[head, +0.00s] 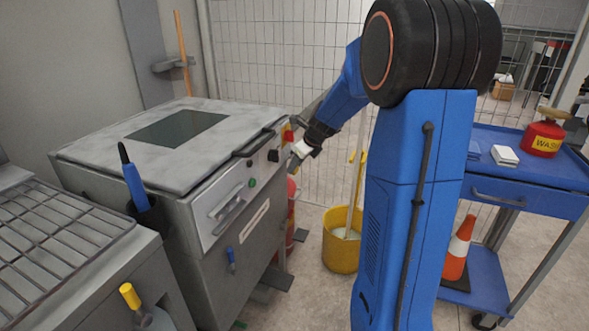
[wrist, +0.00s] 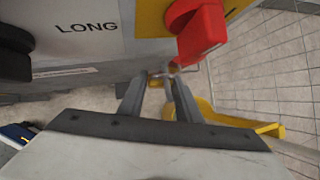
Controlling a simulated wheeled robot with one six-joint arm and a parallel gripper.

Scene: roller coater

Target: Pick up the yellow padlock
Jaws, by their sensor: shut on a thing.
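My gripper (wrist: 160,85) reaches the right end of the machine's front panel, just below a red rotary switch (wrist: 203,35) on a yellow plate (wrist: 155,18). Its two fingers are closed on a small piece, the yellow padlock (wrist: 157,78), of which only a little shows between the fingertips. A thin metal loop shows by the fingertips, close under the red switch. Whether the padlock still touches the switch I cannot tell. In the head view my gripper (head: 302,149) is beside the red and yellow switch (head: 288,134), and the padlock cannot be made out.
The grey machine (head: 180,170) stands left of my arm, with black knobs on its panel. A yellow bucket (head: 341,252) with a mop stands on the floor below my gripper. A blue cart (head: 545,172) holds a red can (head: 543,138); a traffic cone (head: 458,250) stands on its lower shelf.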

